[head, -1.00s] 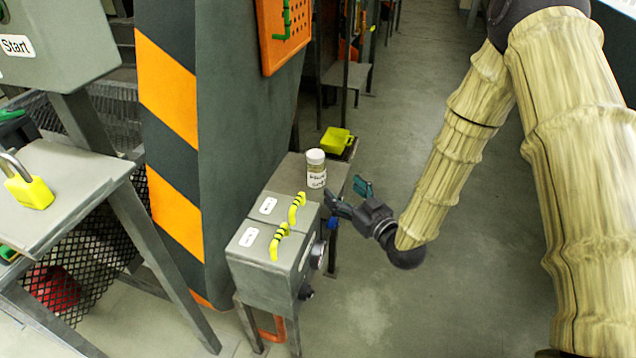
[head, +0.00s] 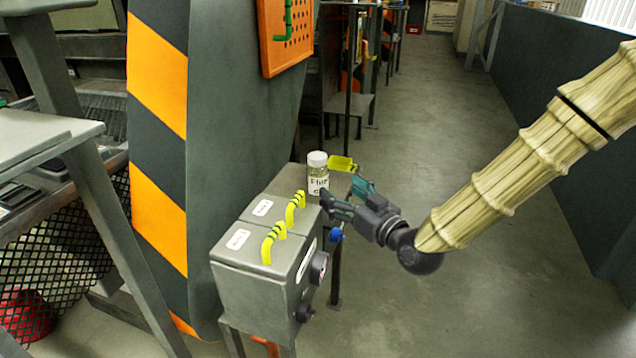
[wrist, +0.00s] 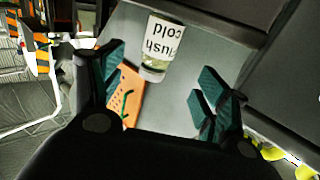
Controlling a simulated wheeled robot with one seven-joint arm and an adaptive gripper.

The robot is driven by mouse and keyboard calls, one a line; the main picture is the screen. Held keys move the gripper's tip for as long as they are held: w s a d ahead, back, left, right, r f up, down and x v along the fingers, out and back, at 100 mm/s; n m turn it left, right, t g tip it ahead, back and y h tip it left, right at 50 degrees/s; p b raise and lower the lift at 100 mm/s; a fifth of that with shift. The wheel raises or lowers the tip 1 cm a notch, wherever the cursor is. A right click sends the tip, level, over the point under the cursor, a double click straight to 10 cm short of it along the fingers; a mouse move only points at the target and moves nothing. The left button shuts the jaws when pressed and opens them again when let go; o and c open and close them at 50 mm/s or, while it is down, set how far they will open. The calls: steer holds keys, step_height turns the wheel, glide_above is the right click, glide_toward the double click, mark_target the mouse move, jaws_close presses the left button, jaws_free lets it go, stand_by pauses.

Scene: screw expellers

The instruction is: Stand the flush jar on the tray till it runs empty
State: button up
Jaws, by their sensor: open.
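The flush jar (head: 318,174) is a small clear jar with a white lid and a white label. It stands upright on the grey bench just behind the grey box. In the wrist view the jar (wrist: 158,48) appears upside down, beyond my fingertips and between their lines, with "flush cold" on its label. My gripper (head: 343,197) is open and empty, just right of the jar; its teal fingers (wrist: 160,85) are spread apart. I cannot make out a tray clearly; a yellow object (head: 342,163) lies behind the jar.
The grey box (head: 262,268) with two yellow-and-black handles stands in front of the jar, with knobs on its right side. A striped orange-and-black column (head: 160,140) rises to the left. Open floor (head: 440,150) lies to the right.

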mark_target(324, 176)
steer(key=b+x, duration=0.1)
steer(key=x, duration=0.3)
steer(key=shift+f, duration=0.1)
steer(key=shift+b+x, duration=1.65)
steer(key=shift+x, duration=1.4)
steer(key=shift+w+a+r, duration=0.1)
steer(key=shift+w+r, duration=0.25)
